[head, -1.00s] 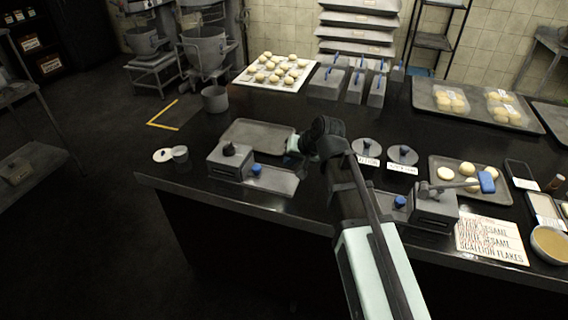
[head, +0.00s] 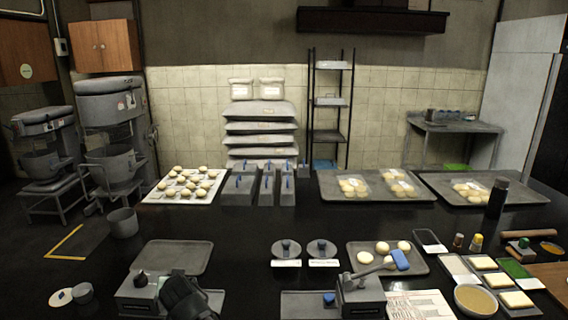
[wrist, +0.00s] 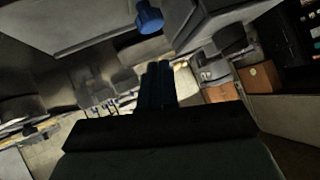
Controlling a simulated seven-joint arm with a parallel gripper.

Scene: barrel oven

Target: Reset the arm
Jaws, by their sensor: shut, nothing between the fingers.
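My gripper (wrist: 157,68) shows in the wrist view with its dark fingers together and nothing between them. The wrist view is tilted, with a blue knob (wrist: 149,17) and grey metal surfaces beyond the fingers. In the head view only a dark part of my arm (head: 187,298) shows at the bottom edge, beside a grey box with a black knob (head: 136,292). The rest of the arm is out of the head view.
The black counter (head: 270,221) has a bare grey tray (head: 172,257), a tray with buns (head: 419,267), and a second grey box (head: 361,297) at the front. Grey lidded boxes (head: 238,190) and a bun board (head: 155,198) stand behind. Bare counter lies between the rows.

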